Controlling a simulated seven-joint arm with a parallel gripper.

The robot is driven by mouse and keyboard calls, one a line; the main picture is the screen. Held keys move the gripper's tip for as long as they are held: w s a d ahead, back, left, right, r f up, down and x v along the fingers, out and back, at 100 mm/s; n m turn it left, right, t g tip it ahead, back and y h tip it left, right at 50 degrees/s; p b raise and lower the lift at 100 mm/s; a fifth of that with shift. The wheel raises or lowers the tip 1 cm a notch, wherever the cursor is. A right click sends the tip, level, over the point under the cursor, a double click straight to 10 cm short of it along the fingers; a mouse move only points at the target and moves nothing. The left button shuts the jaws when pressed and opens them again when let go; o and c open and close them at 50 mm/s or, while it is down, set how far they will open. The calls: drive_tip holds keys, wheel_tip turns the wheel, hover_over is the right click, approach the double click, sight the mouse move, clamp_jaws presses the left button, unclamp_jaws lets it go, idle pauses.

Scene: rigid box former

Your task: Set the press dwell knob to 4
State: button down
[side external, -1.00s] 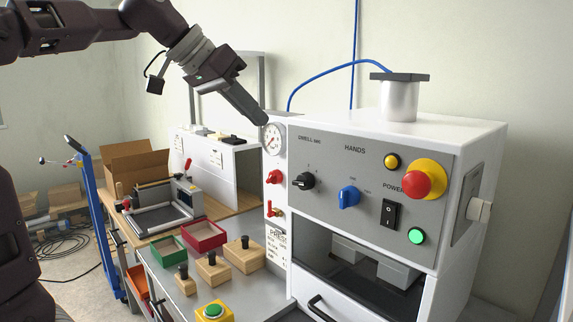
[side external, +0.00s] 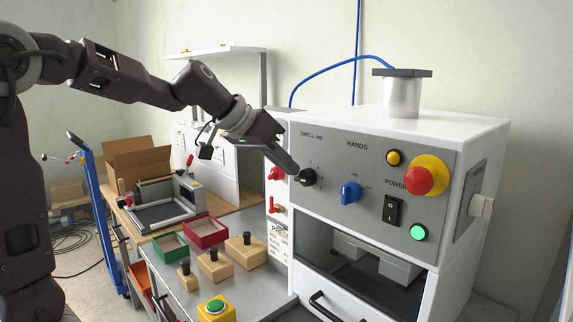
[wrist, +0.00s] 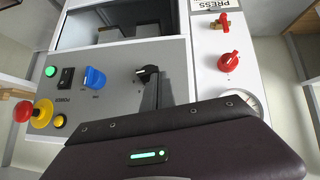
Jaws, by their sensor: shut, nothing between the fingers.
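The black dwell knob (side external: 308,177) is on the press's grey front panel, below the "DWELL" label. It also shows in the wrist view (wrist: 146,72), where the panel appears upside down. Its pointer setting and the scale digits are too small to read. My gripper (side external: 293,170) is shut and empty, with its fingertips right at the knob's left side in the side view. In the wrist view the narrow fingers (wrist: 153,92) reach up to the knob and overlap part of its surroundings. I cannot tell whether they touch it.
The blue HANDS knob (side external: 350,193) sits close to the right of the dwell knob. A black power switch (side external: 390,210), green lamp (side external: 418,232) and red emergency button (side external: 420,180) are farther right. Red valves (side external: 276,173) are at the left. Wooden blocks (side external: 245,251) stand on the bench below.

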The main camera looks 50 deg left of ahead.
drive_tip(key=shift+a+f+n+h, duration=0.3)
drive_tip(key=shift+n+h, duration=0.2)
drive_tip(key=shift+h, duration=0.3)
idle(0.4)
drive_tip(key=n+h, duration=0.1)
drive_tip(key=f+n+h, duration=0.1)
drive_tip(key=h, duration=0.1)
drive_tip(key=shift+a+f+t+h, duration=0.25)
drive_tip(key=shift+a+t+h, duration=0.05)
drive_tip(key=shift+a, duration=0.1)
drive_tip(key=shift+f, duration=0.1)
idle(0.5)
idle(0.4)
